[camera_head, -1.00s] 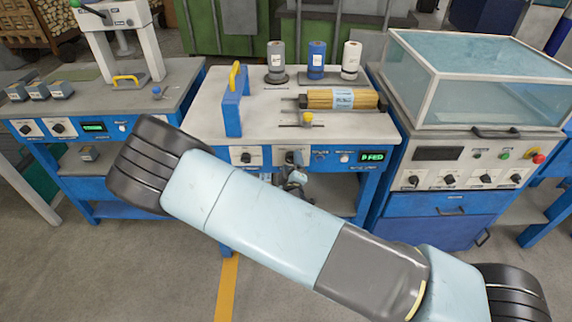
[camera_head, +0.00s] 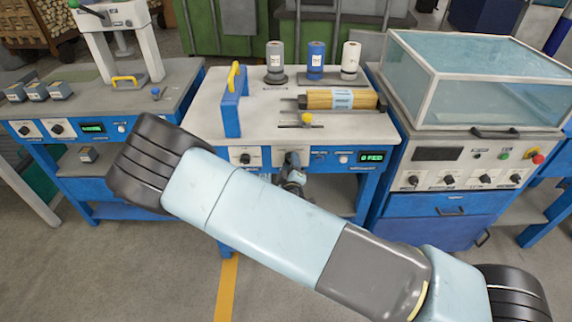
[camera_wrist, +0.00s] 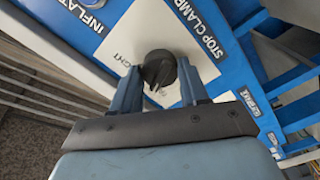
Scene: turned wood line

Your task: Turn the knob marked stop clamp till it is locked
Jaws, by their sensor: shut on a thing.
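The stop clamp knob (camera_wrist: 161,68) is a dark round knob with a raised grip on a white plate, in the middle of the wrist view. The label "STOP CLAMP" (camera_wrist: 200,32) is printed beside it on the blue panel. My gripper (camera_wrist: 158,78) has one finger on each side of the knob and is shut on it. In the head view my gripper (camera_head: 292,174) is at the front panel of the middle bench, largely covering the knob. The knob's exact setting is hard to read, as the fingers hide part of the plate.
A similar knob (camera_head: 245,158) sits to the left on the same panel, and a green display (camera_head: 372,157) to the right. The bench top (camera_head: 215,110) holds spools, a yellow bundle (camera_head: 325,99) and a blue stand. A machine with a clear cover (camera_head: 470,75) stands at right.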

